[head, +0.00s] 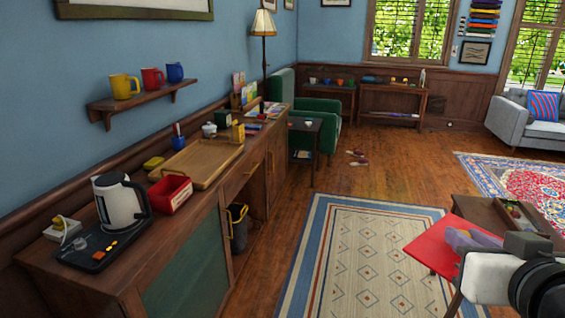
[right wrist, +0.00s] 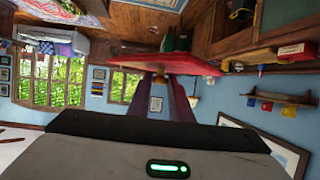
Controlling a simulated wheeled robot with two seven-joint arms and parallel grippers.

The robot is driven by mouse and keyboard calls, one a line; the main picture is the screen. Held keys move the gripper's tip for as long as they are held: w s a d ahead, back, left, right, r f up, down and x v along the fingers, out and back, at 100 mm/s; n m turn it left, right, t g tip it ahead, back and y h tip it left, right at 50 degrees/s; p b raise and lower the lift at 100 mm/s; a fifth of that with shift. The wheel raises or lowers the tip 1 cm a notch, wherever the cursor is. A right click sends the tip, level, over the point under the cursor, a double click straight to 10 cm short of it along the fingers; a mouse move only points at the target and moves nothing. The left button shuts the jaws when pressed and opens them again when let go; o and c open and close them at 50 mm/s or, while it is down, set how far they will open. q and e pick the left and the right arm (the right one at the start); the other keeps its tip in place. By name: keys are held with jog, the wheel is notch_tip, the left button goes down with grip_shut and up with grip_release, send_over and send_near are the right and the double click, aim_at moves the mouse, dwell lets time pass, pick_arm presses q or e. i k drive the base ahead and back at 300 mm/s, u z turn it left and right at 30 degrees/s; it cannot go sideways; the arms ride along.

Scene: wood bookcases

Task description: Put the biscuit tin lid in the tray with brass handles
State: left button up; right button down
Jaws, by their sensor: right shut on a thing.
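A flat red lid (head: 432,246), which I take as the biscuit tin lid, is held in the air at the lower right of the head view. My right gripper (head: 458,240) is shut on its edge. The lid also shows edge-on in the right wrist view (right wrist: 165,62), between the two purple-grey fingers (right wrist: 160,80). A shallow wooden tray (head: 183,171) lies on the sideboard at the left, well apart from the lid. My left gripper is not in view.
On the sideboard (head: 140,262), a red bin (head: 170,195) and a kettle (head: 120,200) stand in front of the tray, and small pots stand behind it. A mug shelf (head: 143,101) hangs above. A low table (head: 483,214) is at the right. The patterned rug (head: 370,250) is clear.

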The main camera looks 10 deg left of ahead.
aim_at(212, 153)
jog(key=z, duration=0.3)
jog(key=i, duration=1.4)
jog(key=u, duration=0.35)
jog(key=i, duration=1.3)
jog(key=u, duration=1.65)
jog(key=i, duration=0.55)
jog(key=u, duration=0.5)
